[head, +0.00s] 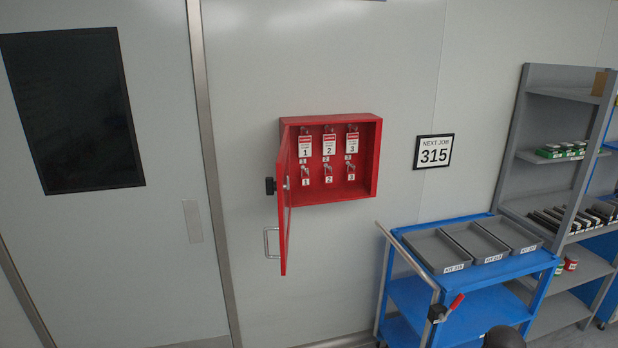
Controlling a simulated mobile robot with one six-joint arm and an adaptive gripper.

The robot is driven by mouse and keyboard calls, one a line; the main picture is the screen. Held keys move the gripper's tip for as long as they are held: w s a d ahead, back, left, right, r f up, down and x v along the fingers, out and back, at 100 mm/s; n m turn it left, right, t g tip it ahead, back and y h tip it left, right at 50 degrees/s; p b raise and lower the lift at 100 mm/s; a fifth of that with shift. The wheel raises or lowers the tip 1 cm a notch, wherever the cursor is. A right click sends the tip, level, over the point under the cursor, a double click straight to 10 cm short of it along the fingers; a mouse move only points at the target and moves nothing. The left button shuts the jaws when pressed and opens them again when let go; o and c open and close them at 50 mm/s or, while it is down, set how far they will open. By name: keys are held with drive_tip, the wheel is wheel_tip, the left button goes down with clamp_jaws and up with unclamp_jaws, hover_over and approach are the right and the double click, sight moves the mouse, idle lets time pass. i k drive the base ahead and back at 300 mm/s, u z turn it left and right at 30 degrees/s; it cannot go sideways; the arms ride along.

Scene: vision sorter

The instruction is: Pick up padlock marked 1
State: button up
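A red wall cabinet (330,118) hangs on the wall with its door (283,225) swung open toward me. Its lower row holds small padlocks on hooks over number labels. The padlock marked 1 (305,171) hangs at the left, partly close behind the door edge. The padlock marked 2 (328,170) is in the middle and the padlock marked 3 (350,167) at the right. Danger tags numbered 1 (305,146), 2 (329,145) and 3 (352,142) hang in the row above.
A blue cart (480,275) with three grey trays stands below right. Grey shelving (538,110) with stocked parts is at the far right. A "NEXT JOB 315" sign (434,152) is on the wall. A door with a dark window (75,110) is at left. Wall below the cabinet is clear.

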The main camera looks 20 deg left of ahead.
sight(305, 180)
drive_tip(key=u, duration=0.1)
drive_tip(key=i, duration=0.7)
drive_tip(key=u, duration=0.75)
drive_tip(key=i, duration=0.65)
drive_tip(key=u, duration=0.4)
